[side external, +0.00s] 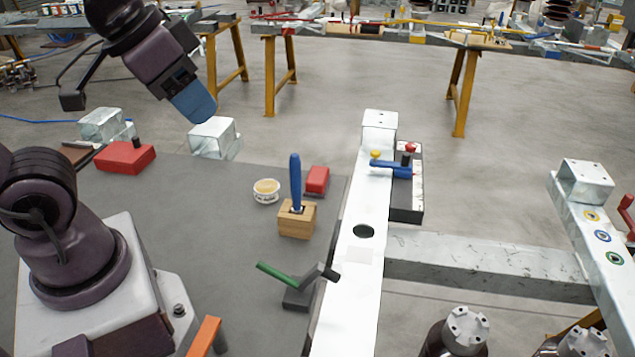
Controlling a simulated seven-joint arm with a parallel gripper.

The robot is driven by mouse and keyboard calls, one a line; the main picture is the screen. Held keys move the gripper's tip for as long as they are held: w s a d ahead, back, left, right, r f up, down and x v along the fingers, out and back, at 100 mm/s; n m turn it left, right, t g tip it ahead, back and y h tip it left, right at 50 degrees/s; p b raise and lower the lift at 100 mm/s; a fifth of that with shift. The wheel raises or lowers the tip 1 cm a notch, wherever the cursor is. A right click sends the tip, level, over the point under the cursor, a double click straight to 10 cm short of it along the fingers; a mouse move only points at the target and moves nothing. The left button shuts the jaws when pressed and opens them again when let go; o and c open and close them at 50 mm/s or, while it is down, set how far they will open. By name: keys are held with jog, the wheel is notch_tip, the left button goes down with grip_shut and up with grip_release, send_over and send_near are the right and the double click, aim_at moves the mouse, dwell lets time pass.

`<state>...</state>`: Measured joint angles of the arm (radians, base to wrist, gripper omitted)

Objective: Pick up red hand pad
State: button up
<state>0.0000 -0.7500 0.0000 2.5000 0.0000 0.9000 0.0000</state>
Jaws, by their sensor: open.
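A small red block (317,179), which looks like the red hand pad, lies on the grey table (210,240) near its right edge, just behind a wooden block. A larger red block (125,157) with a black knob on top lies at the far left of the table. My gripper (198,108), with blue fingers seen from the side, hangs high at the upper left, well above and left of the small red block. It is open, and nothing shows in it. The gap between its fingers is hidden from this angle.
A wooden block (297,220) holds an upright blue-handled tool (295,180). A small round tub (266,191) stands left of it. A green-handled crank (285,275) sits in front. A white metal beam (350,270) runs along the table's right edge. The table's middle is clear.

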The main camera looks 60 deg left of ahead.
jog(key=shift+o, duration=0.4)
jog(key=o, duration=0.6)
